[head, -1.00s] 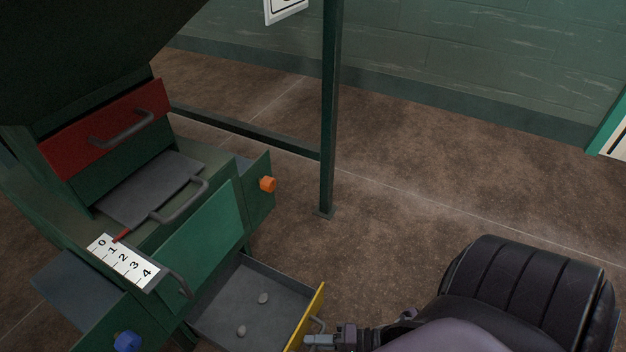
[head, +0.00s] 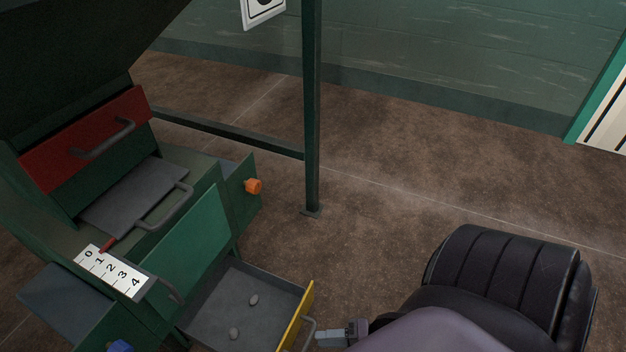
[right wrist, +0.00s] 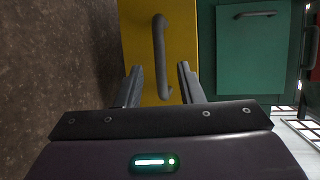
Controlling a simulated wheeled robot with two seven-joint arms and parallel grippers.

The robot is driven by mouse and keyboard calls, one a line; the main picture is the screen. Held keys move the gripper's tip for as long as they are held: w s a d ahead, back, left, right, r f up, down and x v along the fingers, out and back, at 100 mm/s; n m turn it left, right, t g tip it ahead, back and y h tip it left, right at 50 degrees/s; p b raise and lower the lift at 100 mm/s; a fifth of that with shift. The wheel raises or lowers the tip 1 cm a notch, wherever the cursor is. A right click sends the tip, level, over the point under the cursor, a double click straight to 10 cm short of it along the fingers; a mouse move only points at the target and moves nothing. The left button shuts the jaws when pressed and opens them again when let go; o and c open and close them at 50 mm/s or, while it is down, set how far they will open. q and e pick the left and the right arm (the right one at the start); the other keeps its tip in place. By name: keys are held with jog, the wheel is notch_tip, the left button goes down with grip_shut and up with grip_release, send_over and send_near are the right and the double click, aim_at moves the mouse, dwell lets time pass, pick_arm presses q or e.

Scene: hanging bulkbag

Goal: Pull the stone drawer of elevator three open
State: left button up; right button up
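The stone drawer is a grey tray (head: 215,310) with a yellow front (head: 296,316), and it stands pulled out low on the green machine. Two pale stones (head: 253,299) lie in it. Its grey bar handle (head: 310,328) also shows in the right wrist view (right wrist: 160,55). My right gripper (head: 323,337) is just right of the handle. In the right wrist view its fingers (right wrist: 160,84) are spread apart, with the handle's lower end between them and no finger seen closed on it. My left gripper is not in view.
Above are a red panel (head: 70,150) with a handle, a grey slide plate (head: 125,198) and a 0-4 scale (head: 112,271). An orange knob (head: 253,186) and a blue knob (head: 120,346) stick out. A green post (head: 312,120) stands behind. The brown floor (head: 400,180) is clear.

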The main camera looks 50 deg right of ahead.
jog(key=v, duration=0.2)
jog(key=shift+s+d, duration=0.25)
jog(key=shift+s, duration=0.05)
dwell(0.4)
